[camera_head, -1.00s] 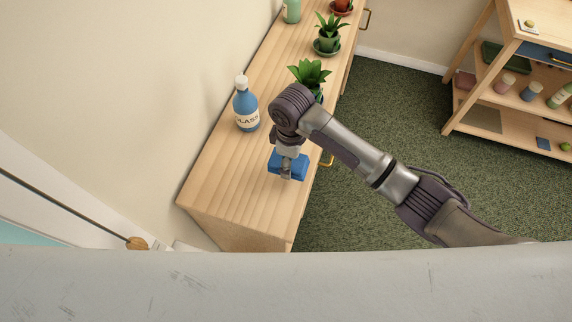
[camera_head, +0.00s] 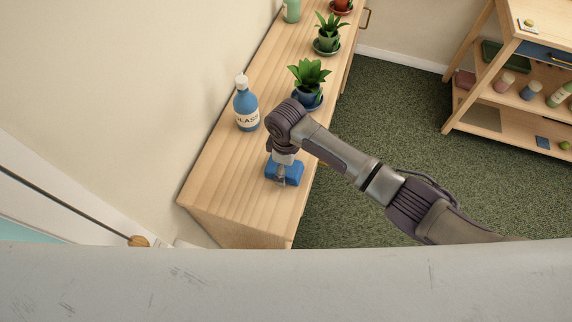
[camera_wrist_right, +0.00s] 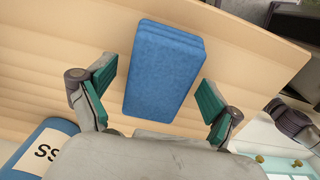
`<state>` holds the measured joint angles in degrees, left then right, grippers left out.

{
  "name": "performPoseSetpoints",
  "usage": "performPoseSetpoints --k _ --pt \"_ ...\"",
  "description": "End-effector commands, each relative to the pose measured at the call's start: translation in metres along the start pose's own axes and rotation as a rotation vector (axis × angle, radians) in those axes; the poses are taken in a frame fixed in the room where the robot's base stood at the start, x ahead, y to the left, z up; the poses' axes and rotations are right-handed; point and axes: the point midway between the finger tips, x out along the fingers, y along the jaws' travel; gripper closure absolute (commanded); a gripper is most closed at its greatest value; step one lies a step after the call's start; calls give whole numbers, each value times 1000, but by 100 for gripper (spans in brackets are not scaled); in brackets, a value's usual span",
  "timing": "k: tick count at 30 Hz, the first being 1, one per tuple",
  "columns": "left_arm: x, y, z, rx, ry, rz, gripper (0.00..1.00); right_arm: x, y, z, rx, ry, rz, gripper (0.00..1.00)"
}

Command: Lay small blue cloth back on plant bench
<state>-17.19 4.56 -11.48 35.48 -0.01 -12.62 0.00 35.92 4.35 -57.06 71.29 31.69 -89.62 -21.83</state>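The small blue cloth (camera_head: 294,174), a folded thick rectangle, appears to lie on the near end of the wooden plant bench (camera_head: 240,200). My right gripper (camera_head: 283,180) is directly over it, partly covering it in the head view. In the right wrist view the cloth (camera_wrist_right: 165,70) lies between the two green-padded fingers of my right gripper (camera_wrist_right: 150,95). The fingers are spread, with a visible gap on each side of the cloth. Bench wood (camera_wrist_right: 60,65) shows around it. My left gripper is not in view.
A blue glass-cleaner bottle (camera_head: 246,105) stands on the bench close to my right wrist, near the wall. A plant in a blue pot (camera_head: 308,92) and a plant in a green pot (camera_head: 328,38) stand farther back. A shelf cart (camera_head: 485,110) stands across the carpet.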

Motion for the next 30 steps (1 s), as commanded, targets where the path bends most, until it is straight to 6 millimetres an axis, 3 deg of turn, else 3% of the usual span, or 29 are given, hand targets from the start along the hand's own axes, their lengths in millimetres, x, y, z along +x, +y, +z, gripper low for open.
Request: performPoseSetpoints --k 11,24,30 --pt "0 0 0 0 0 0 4 -6 1 0 1 0 1 7" --pt "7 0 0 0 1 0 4 -90 1 -1 -1 4 3 7" --pt "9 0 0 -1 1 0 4 -115 1 0 0 1 0 7"
